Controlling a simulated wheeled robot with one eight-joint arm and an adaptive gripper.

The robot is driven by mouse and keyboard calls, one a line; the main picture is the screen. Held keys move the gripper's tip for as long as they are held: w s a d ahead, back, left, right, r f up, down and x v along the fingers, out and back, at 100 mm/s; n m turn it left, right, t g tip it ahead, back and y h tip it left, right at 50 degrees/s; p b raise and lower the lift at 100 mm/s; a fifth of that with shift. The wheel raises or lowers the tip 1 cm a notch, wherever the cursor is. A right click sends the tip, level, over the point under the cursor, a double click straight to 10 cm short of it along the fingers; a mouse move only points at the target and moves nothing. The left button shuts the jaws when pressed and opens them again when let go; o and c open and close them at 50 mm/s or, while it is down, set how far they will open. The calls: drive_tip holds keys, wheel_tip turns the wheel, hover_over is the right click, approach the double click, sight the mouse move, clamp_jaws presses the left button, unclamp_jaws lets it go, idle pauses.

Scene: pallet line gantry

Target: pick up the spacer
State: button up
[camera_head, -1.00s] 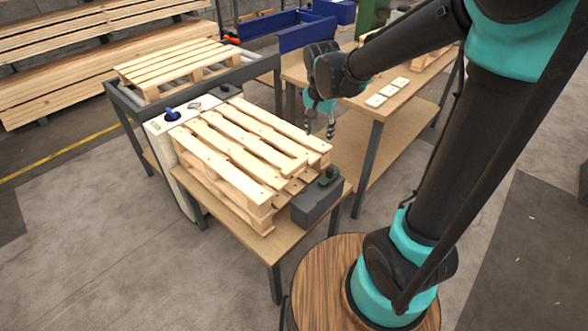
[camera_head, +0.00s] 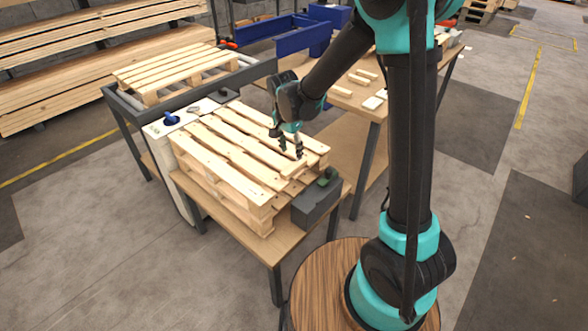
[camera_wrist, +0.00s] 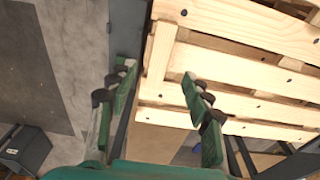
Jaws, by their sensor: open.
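My gripper (camera_head: 288,143) is open above the near right end of the slatted wooden pallet (camera_head: 225,172). A short pale wooden piece (camera_head: 293,169) lies at that end, close below the fingers; it may be the spacer, but I cannot tell for sure. In the wrist view my gripper (camera_wrist: 157,78) has its two green fingers spread with nothing held between them. The pallet's boards (camera_wrist: 230,70) fill the upper right there, and its end shows between and beyond the fingers.
A dark grey box (camera_head: 316,204) with a green item (camera_head: 327,177) on top stands against the pallet's near right side. A workbench (camera_head: 345,103) behind holds wooden strips (camera_head: 358,79) and white pieces (camera_head: 373,102). Another pallet (camera_head: 178,70) lies on a frame.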

sight(294, 166)
drive_tip(key=shift+w+d+f, duration=0.15)
drive_tip(key=shift+w+f, duration=0.05)
drive_tip(key=shift+f, duration=1)
drive_tip(key=shift+w+d+f, duration=0.15)
drive_tip(key=shift+w+f, duration=0.1)
drive_tip(key=shift+f, duration=1)
drive_tip(key=shift+w+d+f, duration=0.15)
drive_tip(key=shift+w+f, duration=0.05)
drive_tip(key=shift+f, duration=1)
clamp_jaws()
